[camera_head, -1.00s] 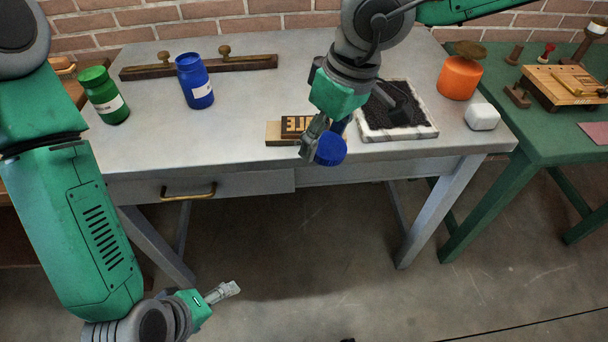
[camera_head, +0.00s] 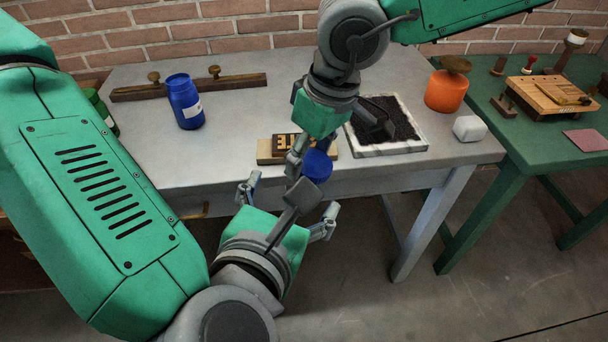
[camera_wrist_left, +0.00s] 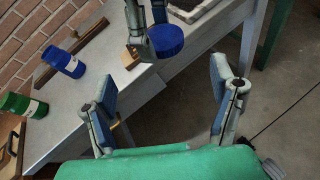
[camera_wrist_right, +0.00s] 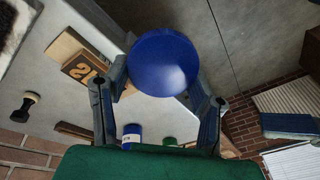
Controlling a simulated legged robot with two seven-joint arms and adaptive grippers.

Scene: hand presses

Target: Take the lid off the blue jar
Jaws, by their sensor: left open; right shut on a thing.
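The blue jar (camera_head: 185,103), with a white label, stands upright at the left of the grey table. Its top shows no separate lid, though I cannot see into it clearly. My right gripper (camera_head: 300,163) is shut on a round blue lid (camera_head: 318,165), held in the air at the table's front edge, well away from the jar. The lid fills the space between the fingers in the right wrist view (camera_wrist_right: 163,63). My left gripper (camera_head: 291,197) is open and empty, just in front of and below the lid. Its fingers are wide apart in the left wrist view (camera_wrist_left: 160,78).
A wooden letter block (camera_head: 275,150) lies behind the lid. A green jar (camera_wrist_left: 22,105) stands at the left. The table's middle is clear.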

